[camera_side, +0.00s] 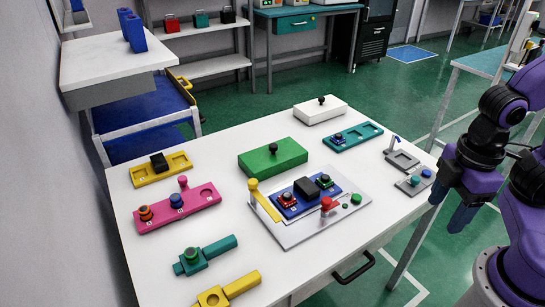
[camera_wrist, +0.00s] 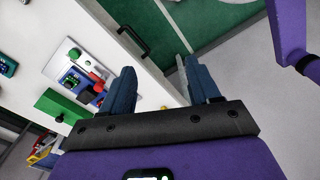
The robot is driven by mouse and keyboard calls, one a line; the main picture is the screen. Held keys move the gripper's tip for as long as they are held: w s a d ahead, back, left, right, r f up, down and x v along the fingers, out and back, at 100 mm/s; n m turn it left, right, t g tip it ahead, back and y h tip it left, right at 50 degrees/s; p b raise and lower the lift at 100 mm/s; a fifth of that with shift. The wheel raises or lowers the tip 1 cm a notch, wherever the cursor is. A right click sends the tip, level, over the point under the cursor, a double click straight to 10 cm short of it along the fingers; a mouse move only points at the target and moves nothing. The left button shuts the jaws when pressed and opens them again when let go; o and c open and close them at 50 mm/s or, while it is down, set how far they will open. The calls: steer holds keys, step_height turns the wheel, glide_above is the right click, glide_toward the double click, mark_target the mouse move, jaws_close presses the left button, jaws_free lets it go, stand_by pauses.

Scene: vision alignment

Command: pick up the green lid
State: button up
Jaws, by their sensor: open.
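The green lid (camera_side: 272,159) is a flat green block with a black knob on top, resting on the white table (camera_side: 210,140) behind the grey plate. It also shows at the left of the wrist view (camera_wrist: 62,105). My gripper (camera_side: 461,218) is off the table's right side, well apart from the lid. In the wrist view its two blue fingers (camera_wrist: 160,68) are spread with nothing between them.
A grey plate (camera_side: 300,237) with a blue block and coloured buttons stands in front of the lid. A white lid (camera_side: 320,110) and a teal tray (camera_side: 353,137) lie behind and right. A pink tray (camera_side: 178,208) and a yellow tray (camera_side: 160,169) lie left.

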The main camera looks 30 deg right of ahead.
steer(key=shift+a, duration=0.1)
steer(key=w+a+r+m+y, duration=0.1)
steer(key=w+a, duration=0.2)
steer(key=w, duration=0.3)
steer(key=w+a+r+m, duration=0.1)
steer(key=w+a, duration=0.3)
steer(key=w, duration=0.2)
steer(key=m+t, duration=0.4)
steer(key=m, duration=0.1)
glide_above(273, 145)
steer(key=s+d, duration=0.2)
steer(key=shift+y, duration=0.3)
step_height(273, 145, down, 16)
steer(key=shift+r, duration=0.25)
steer(key=shift+a+x, duration=0.2)
steer(key=shift+x, duration=1.1)
steer(key=shift+a+x, duration=0.2)
steer(key=shift+x, duration=1.15)
steer(key=shift+s, duration=0.15)
